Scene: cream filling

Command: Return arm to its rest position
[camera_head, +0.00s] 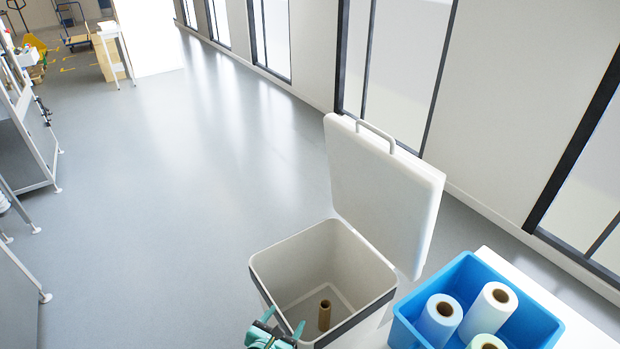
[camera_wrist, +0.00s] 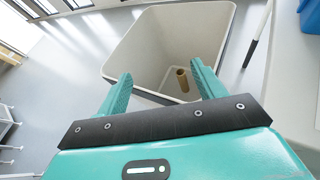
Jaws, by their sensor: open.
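My gripper (camera_head: 283,335) shows at the bottom edge of the head view, at the near rim of an open white bin (camera_head: 290,250). In the wrist view my gripper (camera_wrist: 160,88) has its two teal fingers spread apart with nothing between them, pointing at the bin (camera_wrist: 150,45). A brown cardboard core (camera_head: 325,315) stands inside the bin, at its bottom; it also shows in the wrist view (camera_wrist: 182,79), beyond the fingers and apart from them. Most of my arm is out of view.
The bin's white lid (camera_head: 380,195) stands raised behind it, with a handle on top. To the right, a blue crate (camera_head: 545,325) with several film rolls sits on a white table (camera_head: 590,335). Grey floor (camera_head: 180,200) is clear to the left. Metal frames (camera_head: 30,130) stand far left.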

